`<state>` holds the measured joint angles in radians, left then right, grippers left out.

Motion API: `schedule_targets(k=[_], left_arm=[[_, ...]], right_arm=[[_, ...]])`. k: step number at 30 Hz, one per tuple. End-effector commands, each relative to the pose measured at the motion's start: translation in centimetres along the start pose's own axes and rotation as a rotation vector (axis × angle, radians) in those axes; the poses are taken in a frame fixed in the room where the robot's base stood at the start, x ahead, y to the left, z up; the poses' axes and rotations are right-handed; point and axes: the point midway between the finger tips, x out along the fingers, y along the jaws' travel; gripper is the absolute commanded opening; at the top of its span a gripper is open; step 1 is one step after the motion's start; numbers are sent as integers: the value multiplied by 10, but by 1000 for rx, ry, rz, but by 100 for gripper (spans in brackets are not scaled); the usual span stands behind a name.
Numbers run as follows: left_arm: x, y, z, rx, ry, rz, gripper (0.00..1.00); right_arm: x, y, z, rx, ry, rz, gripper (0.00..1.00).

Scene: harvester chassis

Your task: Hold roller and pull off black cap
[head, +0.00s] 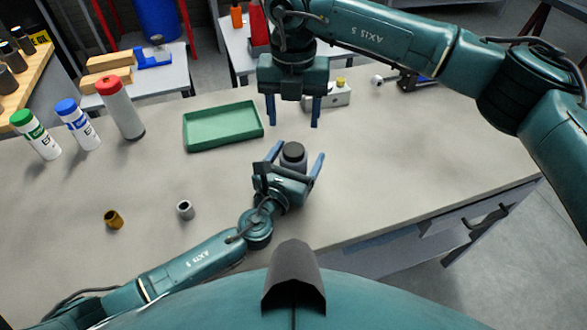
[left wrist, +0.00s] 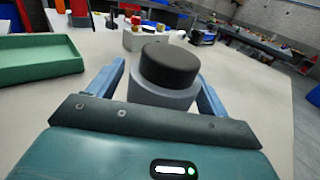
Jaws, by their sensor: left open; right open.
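The roller (head: 291,162) is a grey cylinder standing upright on the workbench, with the black cap (head: 293,151) on its top. In the left wrist view the grey roller (left wrist: 163,94) and the black cap (left wrist: 169,66) show close up, between the blue fingers. My left gripper (head: 297,155) is open, with one finger on each side of the roller; gaps show beside it. My right gripper (head: 294,112) is open and empty, pointing down above the bench behind the roller. The roller's lower part is hidden by my left gripper.
A green tray (head: 223,126) lies left of the grippers. Several bottles stand at the left, one with a red cap (head: 120,108). A brass bushing (head: 113,218) and a grey ring (head: 185,210) lie front left. The right bench is clear.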

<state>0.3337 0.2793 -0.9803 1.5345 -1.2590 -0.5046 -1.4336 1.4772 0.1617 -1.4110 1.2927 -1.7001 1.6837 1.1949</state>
Motion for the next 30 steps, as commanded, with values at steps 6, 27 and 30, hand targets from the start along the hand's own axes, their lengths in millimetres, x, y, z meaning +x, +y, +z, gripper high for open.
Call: schedule_targets(k=[6,27,30], left_arm=[[0,0,0,0,0,0,63],[0,0,0,1,0,0,12],[0,0,0,1,0,0,12]], right_arm=[[0,0,0,0,0,0,58],[-1,0,0,-7,-2,1,63],[-9,-1,-4,-90,-23,11,67]])
